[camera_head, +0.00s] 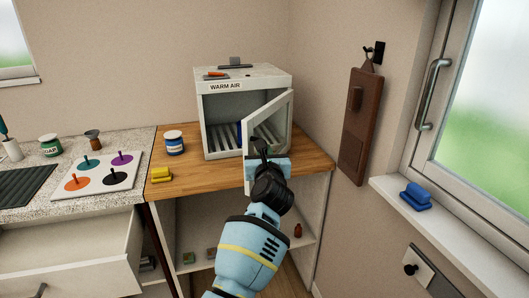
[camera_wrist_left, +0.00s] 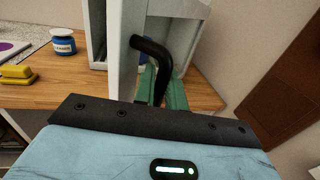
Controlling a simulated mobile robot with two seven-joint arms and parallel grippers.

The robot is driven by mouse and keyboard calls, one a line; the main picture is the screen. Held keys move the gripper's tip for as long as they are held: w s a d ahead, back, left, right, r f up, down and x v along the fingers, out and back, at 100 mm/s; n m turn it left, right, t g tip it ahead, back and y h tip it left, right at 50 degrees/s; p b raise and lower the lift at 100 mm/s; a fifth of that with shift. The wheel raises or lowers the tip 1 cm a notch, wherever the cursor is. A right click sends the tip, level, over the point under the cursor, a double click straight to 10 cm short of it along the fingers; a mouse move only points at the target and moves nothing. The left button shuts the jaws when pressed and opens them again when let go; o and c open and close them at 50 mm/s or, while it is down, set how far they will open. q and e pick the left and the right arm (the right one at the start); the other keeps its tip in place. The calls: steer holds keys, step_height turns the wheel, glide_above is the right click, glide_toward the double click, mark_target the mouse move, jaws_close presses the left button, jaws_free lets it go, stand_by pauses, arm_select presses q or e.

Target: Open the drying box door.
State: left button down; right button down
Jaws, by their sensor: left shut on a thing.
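The drying box (camera_head: 203,125), a white cabinet marked WARM AIR, stands on the wooden counter. Its framed door (camera_head: 284,108) is swung partly out, hinged on the right, and the left part of the opening shows the interior. My left gripper (camera_head: 262,153) is at the door's front side. In the left wrist view the green fingers of my left gripper (camera_wrist_left: 161,88) are shut on the black bent door handle (camera_wrist_left: 150,46), beside the white door edge (camera_wrist_left: 124,60). My arm hides the lower part of the door. My right gripper is not in view.
A blue-labelled jar (camera_head: 174,143) and a yellow block (camera_head: 161,174) stand left of the box. A blue object (camera_head: 239,131) shows inside it. A brown board (camera_head: 360,125) hangs on the right wall. An open drawer (camera_head: 70,255) juts out at lower left.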

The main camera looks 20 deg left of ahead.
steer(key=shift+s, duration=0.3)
arm_select(q)
steer(key=c, duration=1.5)
jaws_free()
steer(key=shift+c, duration=0.2)
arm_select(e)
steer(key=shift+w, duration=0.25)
arm_select(q)
steer(key=shift+a, duration=0.1)
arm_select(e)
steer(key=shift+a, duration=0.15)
